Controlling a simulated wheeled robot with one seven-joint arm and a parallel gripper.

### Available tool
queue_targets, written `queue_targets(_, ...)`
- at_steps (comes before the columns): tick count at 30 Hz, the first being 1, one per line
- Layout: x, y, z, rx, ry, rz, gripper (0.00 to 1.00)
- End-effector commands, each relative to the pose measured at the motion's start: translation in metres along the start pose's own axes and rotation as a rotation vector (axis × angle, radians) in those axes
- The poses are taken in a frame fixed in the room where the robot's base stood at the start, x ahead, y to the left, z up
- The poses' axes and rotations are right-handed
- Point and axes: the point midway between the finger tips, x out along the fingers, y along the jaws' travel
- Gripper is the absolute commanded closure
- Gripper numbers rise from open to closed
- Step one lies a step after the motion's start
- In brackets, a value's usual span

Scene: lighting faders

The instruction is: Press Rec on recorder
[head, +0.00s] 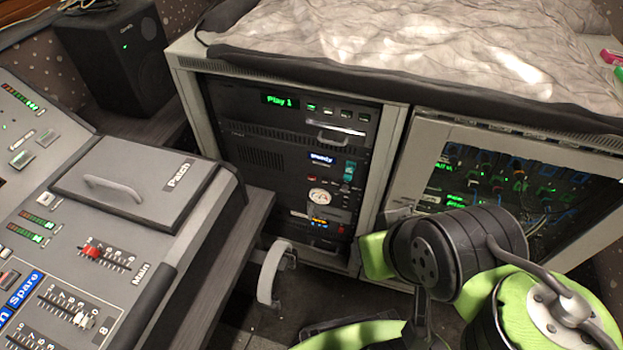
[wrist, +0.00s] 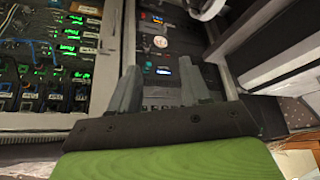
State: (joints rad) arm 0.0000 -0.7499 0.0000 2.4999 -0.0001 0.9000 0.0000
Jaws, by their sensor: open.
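The unit with a green "Play 1" display (head: 280,101) sits at the top of the rack in the head view and looks like the recorder. A row of small buttons (head: 330,110) with green marks lies right of the display. Their labels are too small to read, so I cannot tell which is Rec. My gripper (wrist: 158,66) is open and empty in the wrist view, its fingers apart in front of the rack. That view is upside down to the head view, and the gripper body hides the recorder's area. In the head view my arm hides the fingers.
A pale curved handle (head: 270,275) stands out low before the rack. The mixing desk (head: 125,172) is at left, a black speaker (head: 112,52) behind it. A patch bay (head: 515,180) with cables is right of the rack. A crumpled cloth (head: 420,40) covers the top.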

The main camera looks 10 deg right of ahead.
Motion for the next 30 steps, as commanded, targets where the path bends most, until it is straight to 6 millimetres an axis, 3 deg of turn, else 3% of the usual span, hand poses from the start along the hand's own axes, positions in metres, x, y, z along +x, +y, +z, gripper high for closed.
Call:
queue_targets(1,0.0003,0.0000,0.0002,0.000,0.000,0.000,0.60)
queue_targets(9,0.0002,0.0000,0.0002,0.000,0.000,0.000,1.00)
queue_targets(30,0.0001,0.0000,0.0001,0.000,0.000,0.000,1.00)
